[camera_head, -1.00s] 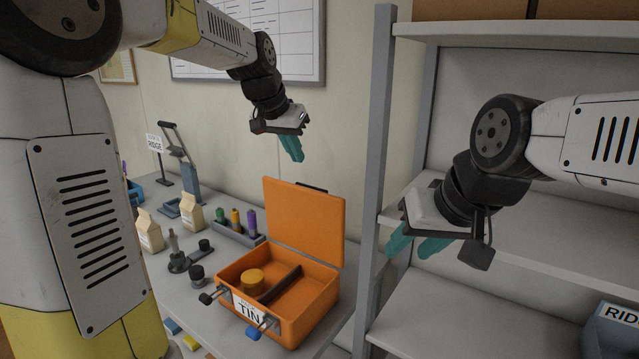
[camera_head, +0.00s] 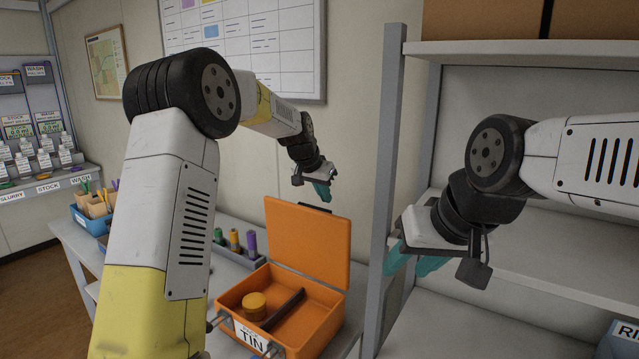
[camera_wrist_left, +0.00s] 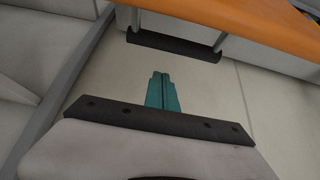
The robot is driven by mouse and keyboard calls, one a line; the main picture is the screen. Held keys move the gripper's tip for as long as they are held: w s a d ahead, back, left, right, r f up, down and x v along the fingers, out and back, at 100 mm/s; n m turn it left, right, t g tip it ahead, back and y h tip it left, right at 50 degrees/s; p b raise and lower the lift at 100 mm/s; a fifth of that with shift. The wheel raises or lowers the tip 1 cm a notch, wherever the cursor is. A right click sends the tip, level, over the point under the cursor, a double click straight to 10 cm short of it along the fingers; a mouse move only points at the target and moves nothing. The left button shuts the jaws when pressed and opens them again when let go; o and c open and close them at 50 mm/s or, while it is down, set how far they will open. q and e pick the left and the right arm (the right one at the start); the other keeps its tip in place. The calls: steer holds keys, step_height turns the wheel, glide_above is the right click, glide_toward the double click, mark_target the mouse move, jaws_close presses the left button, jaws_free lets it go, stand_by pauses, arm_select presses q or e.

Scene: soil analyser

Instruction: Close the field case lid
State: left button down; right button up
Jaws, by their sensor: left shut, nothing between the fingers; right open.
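The orange field case (camera_head: 322,325) stands on the bench with its lid (camera_head: 308,240) raised upright at the back. My right gripper (camera_head: 408,262) is open and empty, right of the case.
A grey shelf unit (camera_head: 392,150) stands close right of the case. A rack of coloured tubes (camera_head: 236,243) sits behind the case on the left. A blue bin (camera_head: 92,220) is at the bench's far left. My left arm hides part of the bench.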

arm_select(q)
steer(key=shift+s+a+f, duration=0.1)
steer(key=shift+s+a, duration=0.45)
steer(key=shift+s, duration=0.2)
steer(key=shift+s+a+f, duration=0.1)
steer(key=shift+s+a, duration=0.45)
steer(key=shift+s, duration=0.2)
